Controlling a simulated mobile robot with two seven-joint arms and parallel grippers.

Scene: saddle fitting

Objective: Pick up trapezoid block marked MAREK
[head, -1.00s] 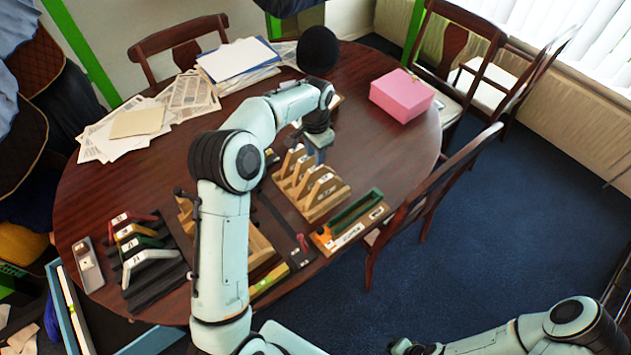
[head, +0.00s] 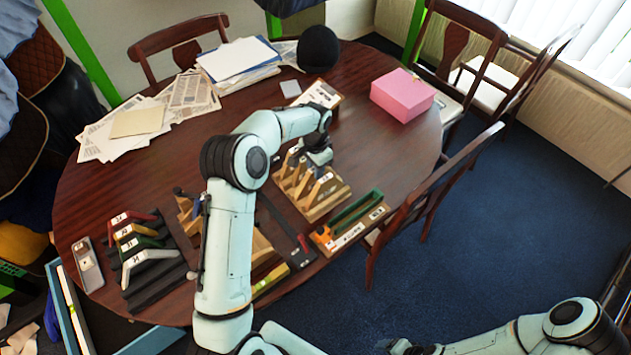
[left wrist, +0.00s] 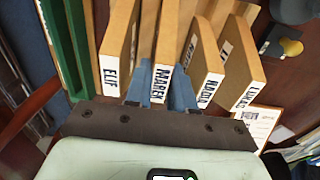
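The block marked MAREK (left wrist: 165,50) is a light wooden piece with a white label, upright between the block marked ELIF (left wrist: 116,50) and the block marked NADIA (left wrist: 205,62) in the left wrist view. A block marked LUKAS (left wrist: 243,70) stands at the right. My left gripper (left wrist: 161,82) has one blue-grey finger on each side of the MAREK block, very close to its faces. Whether the fingers touch it cannot be told. In the head view my left gripper (head: 319,157) is down at the wooden rack (head: 318,212); labels there are too small to read. My right gripper is not clearly visible.
A green tray (head: 356,209) lies right of the rack. Coloured angled blocks (head: 140,245) stand on a black rack at left. A pink box (head: 402,95), a black round object (head: 318,49) and papers (head: 185,95) lie farther back. Table between rack and pink box is clear.

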